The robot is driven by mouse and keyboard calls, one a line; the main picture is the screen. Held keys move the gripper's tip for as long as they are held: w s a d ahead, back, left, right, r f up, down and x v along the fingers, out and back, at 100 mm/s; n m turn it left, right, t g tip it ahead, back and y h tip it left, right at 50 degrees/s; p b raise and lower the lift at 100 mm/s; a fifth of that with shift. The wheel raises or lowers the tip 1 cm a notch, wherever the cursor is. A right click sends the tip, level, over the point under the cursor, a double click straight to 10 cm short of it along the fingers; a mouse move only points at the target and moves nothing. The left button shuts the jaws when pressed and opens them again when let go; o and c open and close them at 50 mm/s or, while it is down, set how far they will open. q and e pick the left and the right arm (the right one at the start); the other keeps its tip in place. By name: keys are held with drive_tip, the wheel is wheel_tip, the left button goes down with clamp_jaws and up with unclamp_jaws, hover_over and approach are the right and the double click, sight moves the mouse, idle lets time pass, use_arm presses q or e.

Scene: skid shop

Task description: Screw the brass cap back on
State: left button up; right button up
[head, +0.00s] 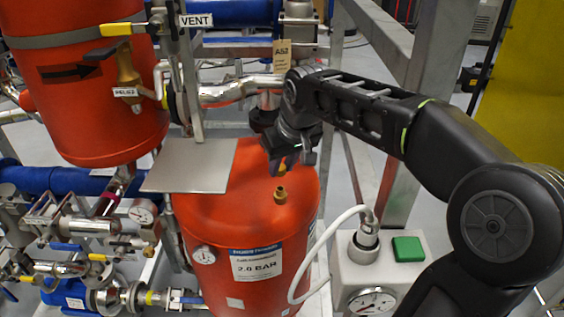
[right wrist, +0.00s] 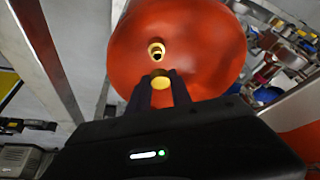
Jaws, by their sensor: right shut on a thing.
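The brass cap (right wrist: 161,82) is between the fingertips of my right gripper (right wrist: 161,90) in the right wrist view. In the head view the gripper (head: 290,163) points down over the red tank (head: 245,220), with a bit of the brass cap (head: 283,169) showing at its tips. The bare brass fitting (head: 280,195) stands upright on top of the tank. The cap is apart from it, a little above. The open-ended fitting (right wrist: 156,49) also shows beyond the fingertips in the right wrist view. My left gripper is not in view.
A grey plate (head: 190,166) lies left of the fitting, at the tank's top. A second red tank (head: 90,110) hangs upper left among pipes and valves. A grey box with a green button (head: 408,249) and a gauge stands to the right. Metal frame posts rise behind.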

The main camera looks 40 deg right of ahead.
sight(282, 174)
drive_tip(key=shift+f+b, duration=0.9)
drive_tip(key=shift+f, duration=0.7)
drive_tip(key=shift+f+b, duration=0.2)
drive_tip(key=shift+b, duration=0.1)
drive_tip(key=shift+f+b, duration=0.3)
drive_tip(key=shift+f, duration=0.05)
drive_tip(key=shift+f+b, duration=0.3)
drive_tip(key=shift+f, duration=0.1)
idle(0.5)
drive_tip(key=shift+f+b, duration=0.4)
drive_tip(key=shift+f, duration=0.05)
idle(0.7)
